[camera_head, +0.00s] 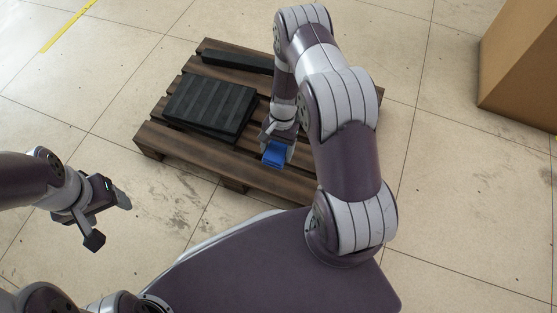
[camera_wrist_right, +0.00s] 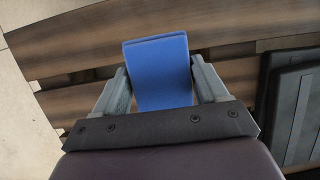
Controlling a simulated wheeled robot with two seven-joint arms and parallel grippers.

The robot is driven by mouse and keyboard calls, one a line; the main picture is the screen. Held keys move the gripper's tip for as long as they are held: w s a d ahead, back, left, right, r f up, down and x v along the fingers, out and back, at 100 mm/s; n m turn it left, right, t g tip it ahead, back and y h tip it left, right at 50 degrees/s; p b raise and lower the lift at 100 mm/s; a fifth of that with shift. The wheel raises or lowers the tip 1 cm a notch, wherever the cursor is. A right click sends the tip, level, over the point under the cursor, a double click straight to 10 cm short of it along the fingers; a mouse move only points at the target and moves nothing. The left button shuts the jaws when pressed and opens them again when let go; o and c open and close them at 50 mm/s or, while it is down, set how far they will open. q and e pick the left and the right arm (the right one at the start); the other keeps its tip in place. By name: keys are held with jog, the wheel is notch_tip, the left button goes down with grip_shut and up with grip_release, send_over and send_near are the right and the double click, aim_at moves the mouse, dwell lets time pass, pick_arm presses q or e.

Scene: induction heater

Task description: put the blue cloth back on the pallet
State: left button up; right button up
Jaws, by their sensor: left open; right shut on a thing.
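The blue cloth (camera_head: 275,154) is a small folded piece between the fingers of my right gripper (camera_head: 279,145), over the front part of the wooden pallet (camera_head: 215,157). In the right wrist view the blue cloth (camera_wrist_right: 159,72) sits between both fingers of my right gripper (camera_wrist_right: 162,88), with the pallet's slats (camera_wrist_right: 230,22) behind it. Whether the cloth touches the slats I cannot tell. My left gripper (camera_head: 108,220) is open and empty over the floor, left of the pallet and apart from it.
A black ribbed panel stack (camera_head: 210,103) lies on the pallet's left part. A long black bar (camera_head: 238,62) lies at the pallet's back. A cardboard box (camera_head: 522,65) stands at the far right. The floor around the pallet is clear.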

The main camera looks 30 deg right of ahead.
aim_at(279, 155)
jog(key=shift+d+f, duration=0.3)
jog(key=shift+f, duration=0.1)
notch_tip(279, 155, down, 4)
jog(key=b, duration=0.3)
jog(key=shift+b, duration=0.3)
jog(key=shift+r, duration=0.35)
jog(key=o, duration=0.6)
jog(key=shift+f, duration=0.2)
jog(key=o, duration=0.4)
